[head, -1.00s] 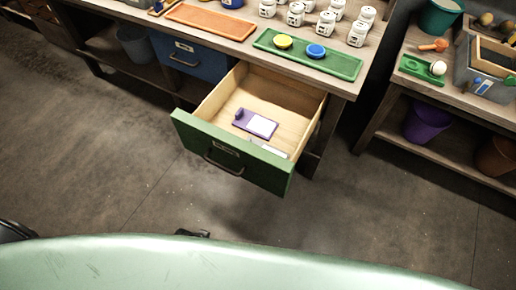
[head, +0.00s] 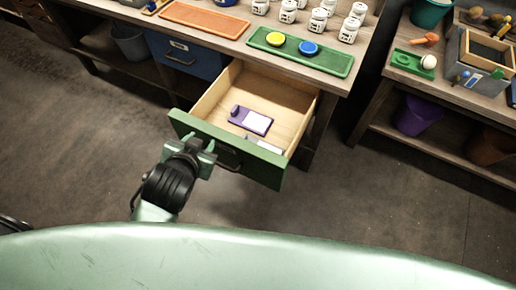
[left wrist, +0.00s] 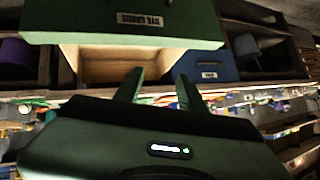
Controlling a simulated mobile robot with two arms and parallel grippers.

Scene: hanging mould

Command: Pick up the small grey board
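The green-fronted drawer (head: 228,150) stands open under the bench. Inside, near its front, lies a flat pale grey piece (head: 264,145), likely the small grey board, partly hidden behind the drawer front. A purple board (head: 250,121) with a white face and a knob lies farther back. My left gripper (head: 194,146) is open and empty, in front of the drawer's left front corner, outside the drawer. In the left wrist view, its fingers (left wrist: 158,86) are apart with nothing between them, and the labelled drawer front (left wrist: 120,22) shows upside down. My right gripper is not in view.
The bench top holds an orange tray (head: 205,20), a green tray (head: 333,66) with yellow and blue lids, and several white jars. A closed blue drawer (head: 183,64) is left of the open one. A second bench (head: 440,152) stands right. The floor between is clear.

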